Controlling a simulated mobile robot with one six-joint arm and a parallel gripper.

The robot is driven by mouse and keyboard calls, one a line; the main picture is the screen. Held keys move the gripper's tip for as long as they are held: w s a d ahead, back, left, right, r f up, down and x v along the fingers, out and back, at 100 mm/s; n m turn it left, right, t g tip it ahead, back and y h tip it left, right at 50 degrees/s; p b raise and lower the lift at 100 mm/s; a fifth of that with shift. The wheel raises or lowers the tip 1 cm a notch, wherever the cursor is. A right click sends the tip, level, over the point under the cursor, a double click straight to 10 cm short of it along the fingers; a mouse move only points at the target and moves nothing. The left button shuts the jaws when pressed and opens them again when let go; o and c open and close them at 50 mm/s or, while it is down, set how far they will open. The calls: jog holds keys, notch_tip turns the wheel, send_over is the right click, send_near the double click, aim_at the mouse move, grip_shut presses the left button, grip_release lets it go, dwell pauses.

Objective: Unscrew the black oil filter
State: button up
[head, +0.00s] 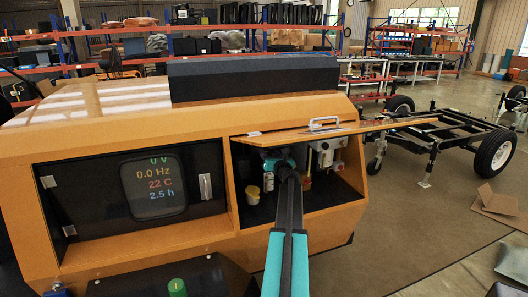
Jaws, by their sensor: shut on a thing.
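My arm reaches into the open compartment (340,205) on the right side of the orange machine (130,240). My gripper (272,165) is at the far end of the arm, inside the compartment under the raised door. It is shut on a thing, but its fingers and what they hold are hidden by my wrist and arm. I cannot make out the black oil filter in this view.
The orange door (300,133) with a metal handle is propped open above the compartment. A small yellow-and-white container (252,195) stands left of my wrist. White fittings (325,152) are to the right. A display panel (153,185) is at left. A trailer frame (440,135) stands behind.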

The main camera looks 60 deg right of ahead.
jog(key=shift+f+n+b, duration=0.15)
jog(key=shift+n+b, duration=0.95)
jog(key=shift+b, duration=0.2)
jog(key=shift+n, duration=0.4)
jog(key=shift+b, duration=0.6)
jog(key=shift+n+b, duration=0.6)
jog(key=n+b, duration=0.3)
jog(key=shift+b, duration=0.4)
jog(key=shift+n, duration=0.4)
